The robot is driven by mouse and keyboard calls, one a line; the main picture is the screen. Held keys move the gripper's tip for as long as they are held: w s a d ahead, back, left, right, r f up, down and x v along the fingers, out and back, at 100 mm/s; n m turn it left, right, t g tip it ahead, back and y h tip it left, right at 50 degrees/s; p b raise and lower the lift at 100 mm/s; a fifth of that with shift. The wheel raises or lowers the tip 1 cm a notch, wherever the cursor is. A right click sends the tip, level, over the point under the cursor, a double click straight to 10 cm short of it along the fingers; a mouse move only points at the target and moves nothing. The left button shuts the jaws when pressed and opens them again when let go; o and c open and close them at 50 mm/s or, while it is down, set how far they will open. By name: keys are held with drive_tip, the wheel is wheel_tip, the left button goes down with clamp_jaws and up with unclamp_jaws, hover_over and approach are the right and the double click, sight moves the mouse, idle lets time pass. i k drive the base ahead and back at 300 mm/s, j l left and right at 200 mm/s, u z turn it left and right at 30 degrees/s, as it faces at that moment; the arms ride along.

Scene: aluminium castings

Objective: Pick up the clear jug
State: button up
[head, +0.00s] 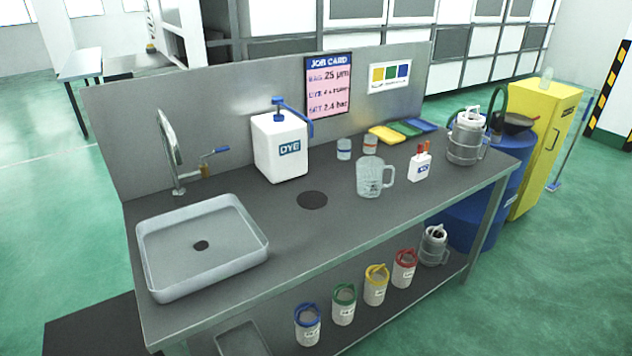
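The clear jug (370,178) stands upright on the grey workbench (290,245), right of the middle of the head view. It is see-through, and its handle points to the right. No gripper or arm of mine shows in this view. Nothing stands in front of the jug, and its near side is fully visible.
A white DYE container (281,148) and a sink tray (200,248) are left of the jug. Two small jars (344,149) stand behind it. A white bottle (420,164) with red tops stands close right. A metal canister (466,140) is farther right. Bench front is clear.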

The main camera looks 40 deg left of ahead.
sight(369, 170)
drive_tip(key=u, duration=1.25)
drive_tip(key=i+l+u, duration=0.35)
drive_tip(key=i, duration=0.25)
drive_tip(key=i+l+u, duration=0.35)
drive_tip(key=i+l, duration=0.2)
drive_tip(key=i+l+u, duration=0.4)
drive_tip(key=l, duration=0.45)
